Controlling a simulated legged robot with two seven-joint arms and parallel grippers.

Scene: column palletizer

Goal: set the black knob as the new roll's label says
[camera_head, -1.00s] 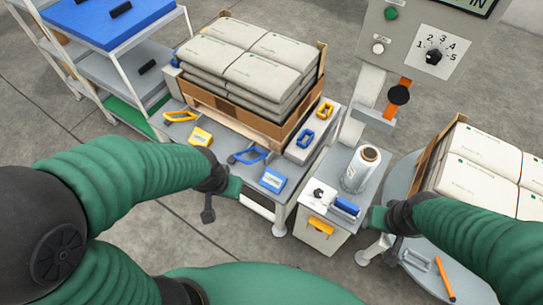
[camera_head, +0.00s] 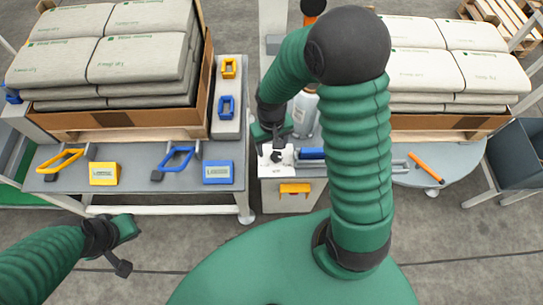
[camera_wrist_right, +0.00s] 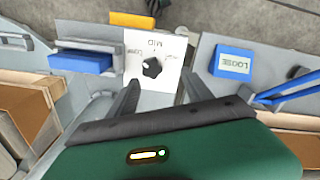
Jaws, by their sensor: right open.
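The black knob (camera_wrist_right: 152,67) sits on a white dial plate (camera_wrist_right: 171,78) in the right wrist view. A word at the plate's edge reads MID upside down; words to either side are too small to read surely. I cannot tell the knob's setting. My right gripper (camera_wrist_right: 160,96) is open, its fingers apart on the near side of the knob, not closed on it. In the head view this gripper (camera_head: 274,140) is right above the knob (camera_head: 277,157). The white roll (camera_head: 304,112) stands behind, partly hidden by my right arm; its label is unreadable. My left gripper (camera_head: 124,248) hangs empty in front of the bench.
A blue block (camera_wrist_right: 233,62) reading LOOSE lies on the bench beside the dial. The head view shows a yellow block (camera_head: 104,173), yellow and blue handles, and stacked sacks (camera_head: 110,55) behind. A blue object (camera_head: 311,153) is right of the dial. An orange stick (camera_head: 427,167) lies on the round table.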

